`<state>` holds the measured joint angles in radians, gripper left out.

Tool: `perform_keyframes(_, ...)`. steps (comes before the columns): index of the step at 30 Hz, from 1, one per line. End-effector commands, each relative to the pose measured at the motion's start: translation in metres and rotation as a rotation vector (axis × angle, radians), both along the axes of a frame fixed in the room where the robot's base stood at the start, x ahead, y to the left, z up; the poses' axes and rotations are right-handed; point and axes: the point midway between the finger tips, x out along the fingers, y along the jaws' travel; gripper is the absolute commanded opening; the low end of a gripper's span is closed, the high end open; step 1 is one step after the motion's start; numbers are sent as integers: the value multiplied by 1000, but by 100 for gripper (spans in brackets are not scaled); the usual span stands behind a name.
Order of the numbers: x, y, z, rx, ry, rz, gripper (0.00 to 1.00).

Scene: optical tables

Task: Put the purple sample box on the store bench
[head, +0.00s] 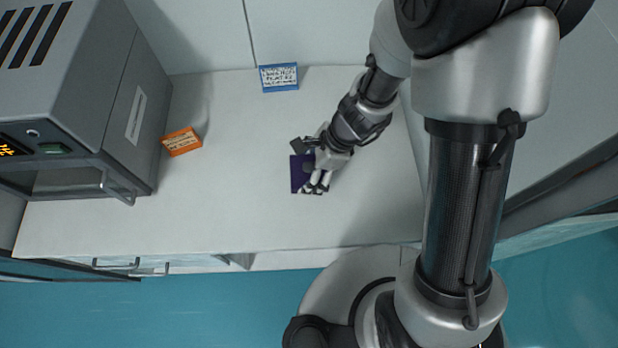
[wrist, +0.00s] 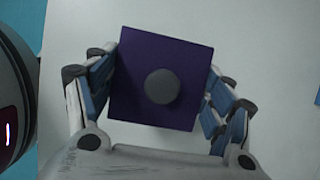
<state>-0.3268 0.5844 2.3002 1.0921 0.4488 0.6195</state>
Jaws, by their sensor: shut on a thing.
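The purple sample box (head: 297,175) is at my gripper over the white bench top, right of the middle of the bench. In the wrist view the purple sample box (wrist: 140,110) shows as a dark purple square with a round grey knob on top. My gripper (head: 316,176) is shut on it, with a finger along its left and right sides in the wrist view (wrist: 160,95). Its underside is hidden, so I cannot tell whether it touches the bench top.
The white bench (head: 230,215) is mostly clear around the box. An orange labelled box (head: 182,142) stands to the left, beside a large grey instrument (head: 75,85). A blue labelled box (head: 279,77) stands at the back near the wall. Drawer handles (head: 130,266) stick out below the front edge.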

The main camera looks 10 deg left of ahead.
Motion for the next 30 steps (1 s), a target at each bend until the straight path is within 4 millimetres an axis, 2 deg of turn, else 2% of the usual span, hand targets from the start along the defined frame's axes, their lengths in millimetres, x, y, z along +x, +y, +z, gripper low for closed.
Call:
perform_keyframes(7, -1, 0, -38, -2, 2, -1, 41)
perform_keyframes(21, 0, 0, -45, 0, 0, 0, 41)
perform_keyframes(22, 0, 0, -45, -1, 1, -1, 76)
perform_keyframes(30, 0, 0, -44, -1, 1, -1, 94)
